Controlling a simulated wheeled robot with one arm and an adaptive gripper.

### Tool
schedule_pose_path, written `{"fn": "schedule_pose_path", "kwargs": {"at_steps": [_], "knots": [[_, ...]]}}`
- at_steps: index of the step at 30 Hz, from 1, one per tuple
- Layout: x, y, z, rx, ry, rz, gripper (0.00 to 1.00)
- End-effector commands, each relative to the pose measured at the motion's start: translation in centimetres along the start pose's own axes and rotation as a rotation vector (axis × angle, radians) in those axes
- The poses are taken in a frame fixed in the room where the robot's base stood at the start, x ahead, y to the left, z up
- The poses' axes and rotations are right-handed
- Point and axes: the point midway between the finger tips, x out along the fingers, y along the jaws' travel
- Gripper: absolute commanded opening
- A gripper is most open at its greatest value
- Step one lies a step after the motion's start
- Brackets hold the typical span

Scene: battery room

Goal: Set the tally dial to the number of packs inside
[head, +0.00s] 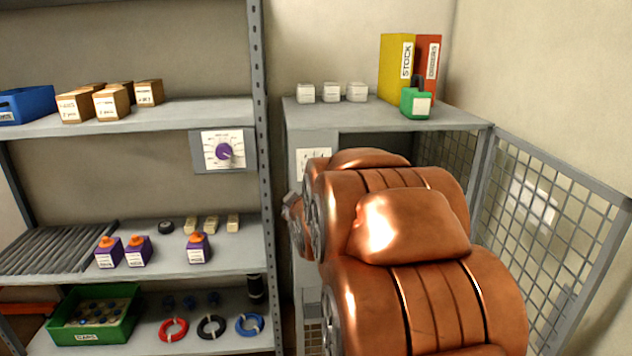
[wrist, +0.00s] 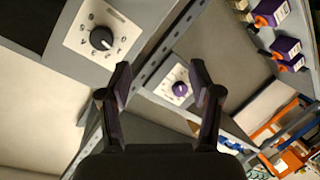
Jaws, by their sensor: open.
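A white dial plate with a purple knob (head: 223,151) is fixed to the shelf front in the head view. It also shows between my fingers in the wrist view (wrist: 180,89), some way beyond them. A second white dial plate (head: 313,154) on the grey cabinet is partly hidden by my arm; the wrist view shows its black knob (wrist: 101,38). I cannot tell which is the tally dial. Purple packs with orange tops (head: 137,251) stand on the middle shelf. The cabinet (head: 452,125) interior is mostly hidden. My gripper (wrist: 161,80) is open and empty.
A mesh door (head: 560,205) stands open at the right. Small cardboard boxes (head: 112,102) and a blue bin (head: 27,104) stand on the upper shelf. A green crate (head: 110,335) and coloured rings (head: 173,329) are low down. Binders (head: 397,68) stand on the cabinet.

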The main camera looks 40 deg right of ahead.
Motion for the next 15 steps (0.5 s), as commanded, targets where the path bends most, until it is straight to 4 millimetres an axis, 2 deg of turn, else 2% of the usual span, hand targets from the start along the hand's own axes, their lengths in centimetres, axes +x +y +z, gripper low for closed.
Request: {"fn": "schedule_pose_path", "kwargs": {"at_steps": [1,6,10,15], "knots": [[0.9,1.3,1.0,-0.02,0.025,0.054,0.64],[2.0,5.2,1.6,-0.086,0.097,0.191,0.64],[2.1,6.7,1.6,-0.112,0.124,0.244,0.64],[2.4,7.2,1.5,-0.12,0.13,0.258,0.64]]}}
